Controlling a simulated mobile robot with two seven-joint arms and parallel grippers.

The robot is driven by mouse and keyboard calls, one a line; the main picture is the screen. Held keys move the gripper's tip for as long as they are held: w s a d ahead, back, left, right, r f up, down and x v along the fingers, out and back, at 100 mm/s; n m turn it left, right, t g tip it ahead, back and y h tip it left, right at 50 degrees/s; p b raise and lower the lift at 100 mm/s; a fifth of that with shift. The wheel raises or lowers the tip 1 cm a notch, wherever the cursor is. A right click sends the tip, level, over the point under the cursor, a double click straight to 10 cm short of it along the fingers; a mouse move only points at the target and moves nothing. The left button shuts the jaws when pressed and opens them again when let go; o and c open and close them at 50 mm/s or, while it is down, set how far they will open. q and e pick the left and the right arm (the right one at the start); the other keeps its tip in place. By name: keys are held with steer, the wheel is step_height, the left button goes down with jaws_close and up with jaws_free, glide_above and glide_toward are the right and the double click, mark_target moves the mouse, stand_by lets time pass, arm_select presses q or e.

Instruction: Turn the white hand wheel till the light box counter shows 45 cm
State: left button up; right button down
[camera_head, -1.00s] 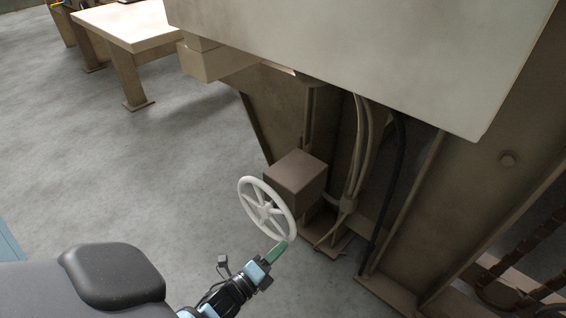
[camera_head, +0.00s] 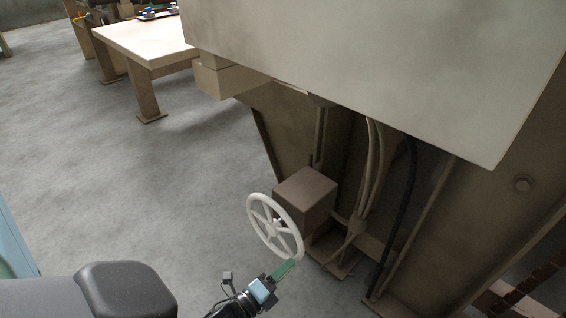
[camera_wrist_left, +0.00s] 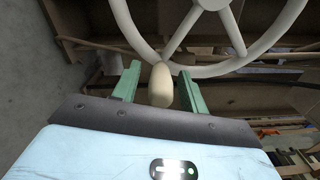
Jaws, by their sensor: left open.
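The white hand wheel (camera_head: 275,226) is a spoked ring on the side of a brown box (camera_head: 306,197) low on the machine's frame. In the left wrist view the wheel's rim (camera_wrist_left: 212,70) and spokes cross the top. A pale rounded knob (camera_wrist_left: 161,86) stands between the green fingers there. My left gripper (camera_head: 284,268) is at the lower right part of the rim. Its fingers (camera_wrist_left: 155,84) are apart, with the knob between them and gaps at its sides. The light box counter is not in view. My right gripper is not in view.
A large pale machine body (camera_head: 380,70) overhangs the wheel. Cables (camera_head: 372,170) hang right of the brown box. A pale-topped table (camera_head: 150,42) with a tray of small items stands at the back left. Grey floor (camera_head: 150,190) left of the wheel is clear.

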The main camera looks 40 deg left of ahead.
arm_select(q)
steer(key=s+p, duration=0.2)
steer(key=s, duration=0.5)
steer(key=shift+s+a, duration=0.15)
steer(key=shift+s, duration=0.25)
